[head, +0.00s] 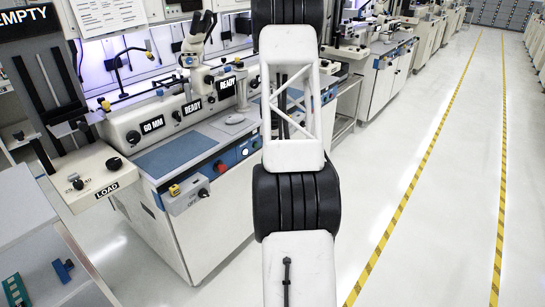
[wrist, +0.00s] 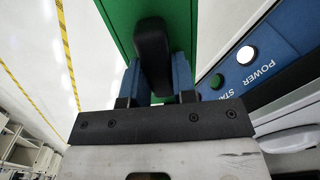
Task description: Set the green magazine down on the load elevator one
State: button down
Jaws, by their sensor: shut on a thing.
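In the wrist view my gripper (wrist: 156,82) has its two blue fingers shut on the black handle (wrist: 152,45) of the green magazine (wrist: 115,18). The magazine's green body fills the top middle of that view, beyond the fingers. In the head view my arm hides the gripper and the held magazine. The load elevator (head: 85,172) is at the left of the head view, a pale platform marked LOAD in front of a dark vertical rail. No magazine shows on its platform. The gripper's distance from it cannot be told.
The bonder (head: 190,125) with its microscope and blue-topped bench stands right of the elevator. A grey cart (head: 30,225) at lower left holds a green item (head: 15,290) and a blue item (head: 63,270). Power buttons (wrist: 245,55) show close right in the wrist view. The aisle (head: 430,200) is clear.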

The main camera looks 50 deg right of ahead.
jog(key=w+a+r+n, duration=0.1)
jog(key=w+a+r, duration=0.15)
jog(key=r, duration=0.75)
jog(key=w+a+r+n, duration=0.2)
jog(key=w+r, duration=0.1)
jog(key=r, duration=0.7)
jog(key=w+a+r+n, duration=0.1)
jog(key=w+a+r, duration=0.15)
jog(key=r, duration=0.75)
jog(key=w+a+r+n, duration=0.2)
jog(key=w+a+r, duration=0.1)
jog(key=a+r, duration=0.8)
jog(key=w+a+r+n, duration=0.2)
jog(key=a+r, duration=0.5)
jog(key=r, duration=0.8)
jog(key=w+a+f+m, duration=0.2)
jog(key=w+a+m, duration=0.2)
jog(key=w+a, duration=0.6)
jog(key=w+a+f+m, duration=0.1)
jog(key=w+a+m, duration=0.4)
jog(key=w, duration=0.9)
jog(key=w+a+f+m, duration=0.2)
jog(key=w+a+f, duration=0.2)
jog(key=w+a, duration=0.3)
jog(key=w+a+f+m, duration=0.3)
jog(key=w+a, duration=0.4)
jog(key=a, duration=0.6)
jog(key=shift+f+m, duration=0.3)
jog(key=shift+f, duration=0.55)
